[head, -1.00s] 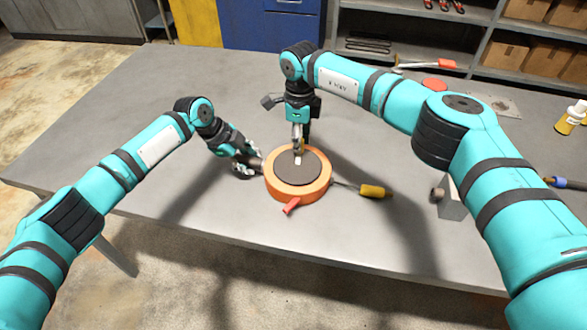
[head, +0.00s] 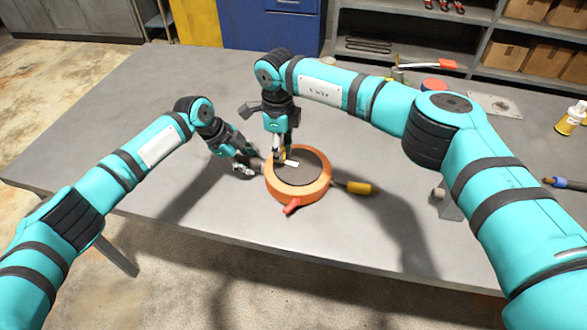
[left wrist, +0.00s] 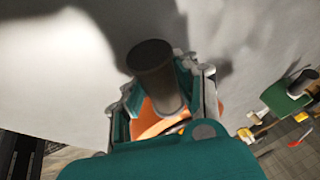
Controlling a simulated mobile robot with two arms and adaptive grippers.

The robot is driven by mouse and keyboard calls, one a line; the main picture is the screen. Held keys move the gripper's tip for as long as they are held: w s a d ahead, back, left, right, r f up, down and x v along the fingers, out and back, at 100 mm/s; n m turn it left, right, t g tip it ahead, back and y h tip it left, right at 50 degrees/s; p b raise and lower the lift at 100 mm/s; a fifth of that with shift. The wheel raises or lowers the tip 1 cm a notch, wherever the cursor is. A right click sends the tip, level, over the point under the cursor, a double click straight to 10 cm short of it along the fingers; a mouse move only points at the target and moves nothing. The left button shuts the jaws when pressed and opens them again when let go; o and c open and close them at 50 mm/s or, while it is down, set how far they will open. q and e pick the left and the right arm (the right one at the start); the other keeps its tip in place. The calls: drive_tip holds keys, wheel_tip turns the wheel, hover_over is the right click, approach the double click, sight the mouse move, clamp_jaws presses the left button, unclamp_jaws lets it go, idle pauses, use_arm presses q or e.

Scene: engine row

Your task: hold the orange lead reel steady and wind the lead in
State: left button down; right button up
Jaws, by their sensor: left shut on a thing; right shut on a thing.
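The orange lead reel (head: 300,195) lies flat on the grey table, with a dark disc (head: 308,170) on top and a red tab (head: 292,207) at its front. My left gripper (head: 250,167) is shut on the reel's grey-brown side handle, which shows as a cylinder (left wrist: 154,70) between the fingers in the left wrist view. My right gripper (head: 283,156) points down and is shut on the small crank knob at the disc's left-back part; its fingers mostly hide the knob. The lead's yellow end (head: 358,187) lies just right of the reel, with a short dark stretch between.
A grey block (head: 447,205) with a round knob stands right of the reel, partly behind my right arm. A red round thing (head: 434,84) and a yellow bottle (head: 571,118) are at the back right. The table's left part is clear.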

use_arm(q)
drive_tip(key=shift+d, duration=0.2)
use_arm(e)
drive_tip(key=o, duration=0.6)
drive_tip(key=shift+a, duration=0.1)
drive_tip(key=o, duration=0.3)
use_arm(q)
drive_tip(key=shift+a, duration=0.1)
use_arm(e)
drive_tip(key=shift+r, duration=3.5)
use_arm(q)
drive_tip(key=c, duration=0.9)
unclamp_jaws()
